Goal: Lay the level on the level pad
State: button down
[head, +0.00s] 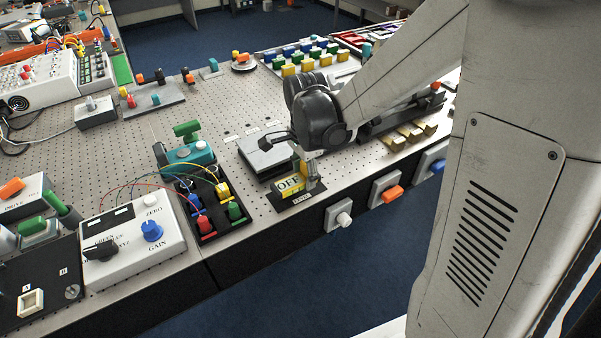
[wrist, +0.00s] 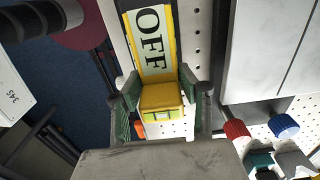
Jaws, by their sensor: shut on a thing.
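The level is a small yellow block with a pale greenish window in its end, seen in the wrist view (wrist: 162,98). My gripper (wrist: 163,103) is shut on it, with a green-lined finger on each side. In the head view, my gripper (head: 311,176) is at the table's front edge, just right of a yellow-framed OFF sign (head: 289,186). The dark level pad (head: 299,200), with a small label on its front, lies below the sign and gripper. I cannot tell whether the level touches the pad. My fingers partly hide the level in the head view.
A grey plate-topped box (head: 266,155) stands just behind the sign. A black tray (head: 212,212) with coloured plugs and wires is to the left. A white knob (head: 344,219) and an orange one (head: 393,194) stick out from the table front. The perforated tabletop (head: 215,110) has free room behind.

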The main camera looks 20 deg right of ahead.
jog(key=shift+f, duration=0.95)
jog(key=shift+f, duration=0.2)
jog(key=c, duration=1.2)
grip_release()
jog(key=shift+o, duration=0.2)
jog(key=shift+r, duration=0.1)
